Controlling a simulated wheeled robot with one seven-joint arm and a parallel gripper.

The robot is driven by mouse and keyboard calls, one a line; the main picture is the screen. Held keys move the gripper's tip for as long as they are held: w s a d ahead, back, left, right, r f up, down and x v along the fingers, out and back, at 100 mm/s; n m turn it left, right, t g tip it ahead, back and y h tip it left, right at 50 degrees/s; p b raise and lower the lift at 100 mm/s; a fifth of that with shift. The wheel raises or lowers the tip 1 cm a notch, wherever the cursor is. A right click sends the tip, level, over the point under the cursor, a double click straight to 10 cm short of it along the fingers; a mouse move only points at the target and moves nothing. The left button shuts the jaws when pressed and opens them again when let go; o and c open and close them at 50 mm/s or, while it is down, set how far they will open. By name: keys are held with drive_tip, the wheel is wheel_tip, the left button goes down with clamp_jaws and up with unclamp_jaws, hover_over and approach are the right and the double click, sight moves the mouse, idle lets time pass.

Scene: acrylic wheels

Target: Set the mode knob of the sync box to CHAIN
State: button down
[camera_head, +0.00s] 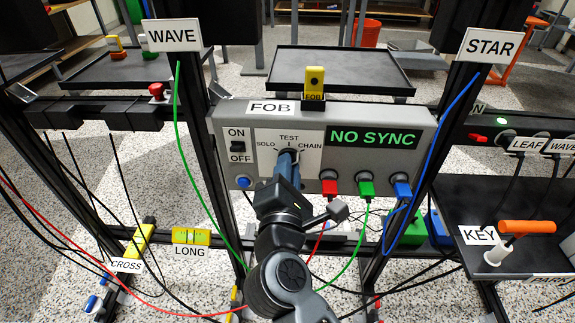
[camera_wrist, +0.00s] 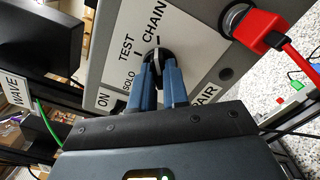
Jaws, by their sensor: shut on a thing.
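The grey sync box (camera_head: 222,150) stands between two dark posts, and its display (camera_head: 373,138) reads NO SYNC. The dark round mode knob (camera_wrist: 158,56) is on its white panel, with SOLO, TEST and CHAIN printed around it. A partly hidden label ending in AIR shows in the wrist view. My gripper (camera_wrist: 157,75) has its two blue fingers shut on the knob from either side. In the head view my gripper (camera_head: 288,160) covers most of the knob.
Red (camera_head: 329,186), green (camera_head: 366,188) and blue (camera_head: 402,190) plugs with cables sit right of my gripper. An ON/OFF switch (camera_head: 237,146) and blue button (camera_head: 243,182) are left. A yellow fob (camera_head: 314,80) stands on top. Cables hang around my arm.

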drive_tip(key=shift+f+m+b, duration=0.2)
drive_tip(key=shift+m+b, duration=0.3)
drive_tip(key=shift+m, duration=0.1)
drive_tip(key=c, duration=1)
unclamp_jaws()
drive_tip(key=shift+r, duration=0.2)
drive_tip(key=shift+s, duration=0.1)
drive_tip(key=s, duration=0.6)
drive_tip(key=shift+s+a, duration=0.15)
drive_tip(key=shift+s, duration=0.25)
